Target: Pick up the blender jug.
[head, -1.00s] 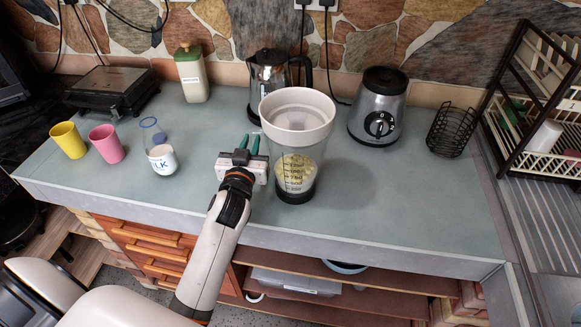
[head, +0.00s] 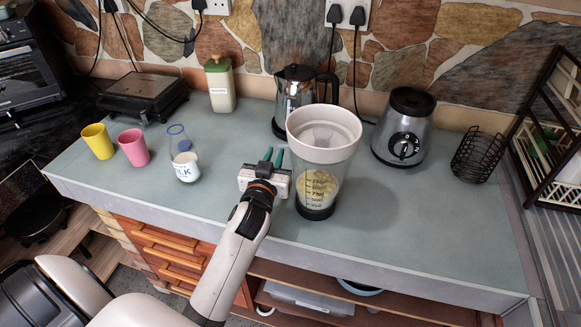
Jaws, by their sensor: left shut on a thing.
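The blender jug (head: 321,165) is clear, with a wide white rim, dark measuring marks, pale yellow pieces inside and a dark bottom. It is upright over the front part of the counter, right of centre. My left gripper (head: 273,157) is at the jug's left side, its green fingertips close together and pointing toward the back. It is shut on the jug; the exact place of the grip is hard to make out. I cannot tell whether the jug's bottom touches the counter. My right gripper is not in view.
The silver blender base (head: 403,128) with a dial stands behind right. A metal kettle (head: 293,98) is behind the jug. A milk bottle (head: 184,158), pink cup (head: 134,148) and yellow cup (head: 98,141) stand left. A black wire basket (head: 476,155) is right. The counter's front right is clear.

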